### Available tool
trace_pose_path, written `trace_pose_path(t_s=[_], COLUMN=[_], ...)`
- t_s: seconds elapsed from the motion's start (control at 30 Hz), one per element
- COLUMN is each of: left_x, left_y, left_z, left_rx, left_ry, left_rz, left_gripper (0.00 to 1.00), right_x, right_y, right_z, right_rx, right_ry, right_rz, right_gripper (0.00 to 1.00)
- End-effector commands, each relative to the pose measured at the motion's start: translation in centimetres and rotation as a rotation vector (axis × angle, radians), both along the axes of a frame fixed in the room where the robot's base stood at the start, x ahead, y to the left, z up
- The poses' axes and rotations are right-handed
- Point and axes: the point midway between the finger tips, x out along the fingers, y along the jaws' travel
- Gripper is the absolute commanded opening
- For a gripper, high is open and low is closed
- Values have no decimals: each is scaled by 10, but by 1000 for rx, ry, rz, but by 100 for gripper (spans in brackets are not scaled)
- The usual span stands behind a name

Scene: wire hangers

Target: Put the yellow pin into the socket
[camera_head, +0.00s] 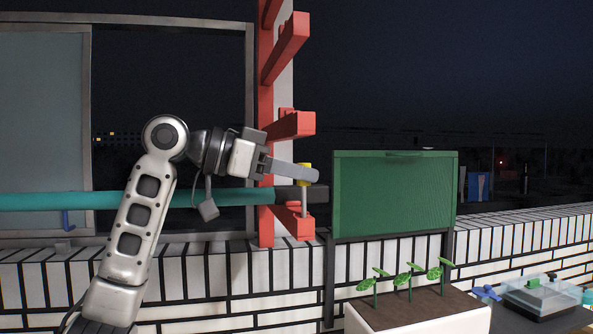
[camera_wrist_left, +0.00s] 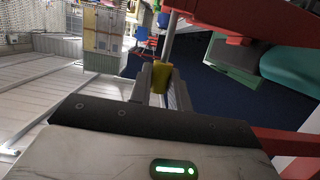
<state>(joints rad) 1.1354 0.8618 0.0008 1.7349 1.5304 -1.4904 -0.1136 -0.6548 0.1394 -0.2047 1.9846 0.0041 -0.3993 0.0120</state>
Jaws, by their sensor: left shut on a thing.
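The yellow pin (camera_head: 304,171) has a yellow head and a thin grey shaft pointing down in the head view. My left gripper (camera_head: 304,177) is shut on its yellow head. In the left wrist view the pin's head (camera_wrist_left: 161,77) sits between the two fingers, its shaft running up the picture. In the head view the shaft passes in front of the dark end of a teal bar (camera_head: 225,198), close to a red bracket arm (camera_head: 295,221). I cannot make out the socket's opening or tell whether the shaft touches anything. My right gripper is not in view.
A red upright (camera_head: 266,100) with several red arms stands by the gripper. A green panel (camera_head: 393,195) is just right of it. A white planter (camera_head: 415,312) with seedlings and a clear-lidded tray (camera_head: 540,297) are at lower right. A white tiled wall (camera_head: 215,275) runs below.

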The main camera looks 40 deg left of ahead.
Motion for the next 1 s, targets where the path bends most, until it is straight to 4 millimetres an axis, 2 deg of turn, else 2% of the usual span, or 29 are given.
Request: trace_pose_path(t_s=[0.53, 0.87, 0.9, 0.97, 1.0], left_x=[0, 0, 0, 0, 0], left_y=[0, 0, 0, 0, 0], left_z=[-15, -16, -16, -16, -16], left_rx=[1, 1, 1, 1, 1], left_ry=[-1, -1, -1, -1, -1], left_rz=[0, 0, 0, 0, 0], left_gripper=[0, 0, 27, 44, 44], right_x=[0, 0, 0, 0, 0], right_y=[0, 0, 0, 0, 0], right_z=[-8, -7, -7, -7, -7], right_rx=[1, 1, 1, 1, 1], right_ry=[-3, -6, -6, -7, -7], right_rz=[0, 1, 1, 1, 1], right_gripper=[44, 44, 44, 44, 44])
